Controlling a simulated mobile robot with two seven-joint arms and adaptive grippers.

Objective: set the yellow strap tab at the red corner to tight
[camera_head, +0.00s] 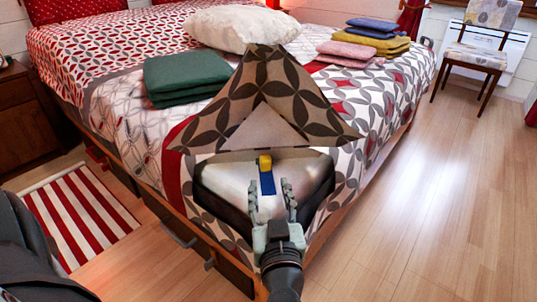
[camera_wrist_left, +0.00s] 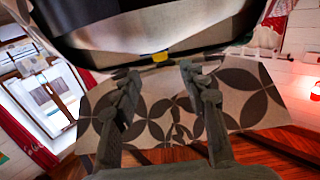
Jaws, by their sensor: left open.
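The yellow strap tab (camera_head: 264,162) sits at the top of a short blue strap (camera_head: 267,184) on the pale mattress corner (camera_head: 228,178). The patterned cover (camera_head: 285,85) is folded back above this corner. My left gripper (camera_head: 269,187) is open and empty, its two fingers pointing at the tab from the near side, one on each side of the strap. In the left wrist view the tab (camera_wrist_left: 160,57) shows just beyond and between the open fingertips (camera_wrist_left: 160,74). No contact shows. Whether this is the red corner I cannot tell. My right gripper is not in view.
The bed holds a white pillow (camera_head: 243,28), a green folded blanket (camera_head: 186,75) and folded cloths (camera_head: 375,32). A chair (camera_head: 476,55) stands at the back right. A striped rug (camera_head: 80,212) lies at left. The wooden floor at right is clear.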

